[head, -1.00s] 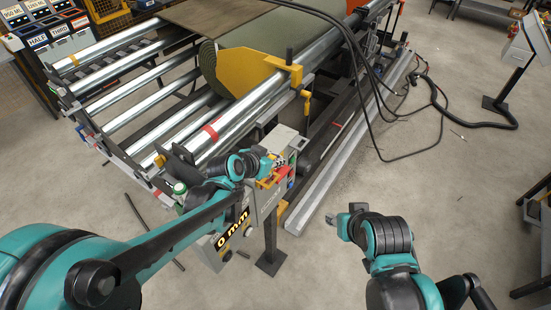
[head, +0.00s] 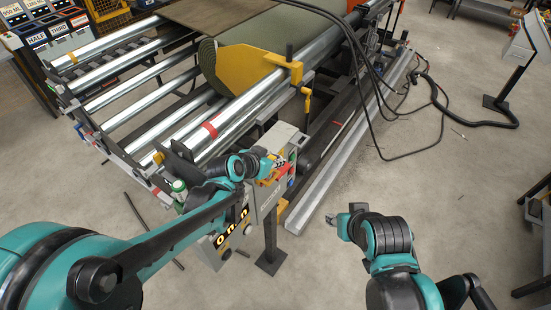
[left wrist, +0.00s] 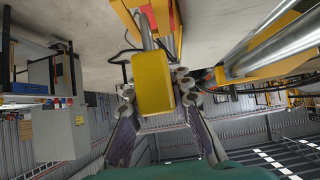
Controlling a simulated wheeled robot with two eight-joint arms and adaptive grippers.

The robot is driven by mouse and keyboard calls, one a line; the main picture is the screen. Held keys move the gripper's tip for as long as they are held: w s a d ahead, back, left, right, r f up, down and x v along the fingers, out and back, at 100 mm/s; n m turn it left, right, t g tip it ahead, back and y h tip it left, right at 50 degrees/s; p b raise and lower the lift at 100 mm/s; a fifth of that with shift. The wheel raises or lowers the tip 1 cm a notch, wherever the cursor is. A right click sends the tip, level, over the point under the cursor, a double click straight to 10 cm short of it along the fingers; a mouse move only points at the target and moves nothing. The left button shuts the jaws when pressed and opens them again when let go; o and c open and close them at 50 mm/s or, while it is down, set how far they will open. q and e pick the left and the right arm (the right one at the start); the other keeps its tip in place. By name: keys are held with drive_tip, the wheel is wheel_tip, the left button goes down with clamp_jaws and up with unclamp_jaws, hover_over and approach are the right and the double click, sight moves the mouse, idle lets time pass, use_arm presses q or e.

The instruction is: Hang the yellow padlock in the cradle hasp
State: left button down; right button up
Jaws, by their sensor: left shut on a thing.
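The yellow padlock (left wrist: 153,82) is between the fingers of my left gripper (left wrist: 157,100) in the left wrist view, with its body toward the camera. A grey metal bar, which looks like its shackle, rises above it. In the head view my left gripper (head: 268,166) is shut, close to the front of the grey control box; the padlock is hard to make out there. Yellow bracket parts (left wrist: 127,14) stand just beyond the padlock; I cannot tell whether they touch or which is the hasp. My right gripper (head: 334,222) hangs over bare floor, its fingers too small to judge.
The grey control box (head: 272,207) stands on a post beside the roller frame (head: 160,88). A red part (head: 283,171) is at the left gripper. A turf roll with a yellow end plate (head: 250,72) lies behind. Black cables (head: 440,120) cross the right floor. The centre floor is clear.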

use_arm(q)
drive_tip(key=shift+f+b, duration=1.4)
drive_tip(key=shift+f, duration=0.25)
use_arm(e)
drive_tip(key=shift+f, duration=1.5)
use_arm(q)
drive_tip(key=c, duration=1.3)
unclamp_jaws()
drive_tip(key=shift+s+r, duration=0.1)
drive_tip(key=v, duration=1.2)
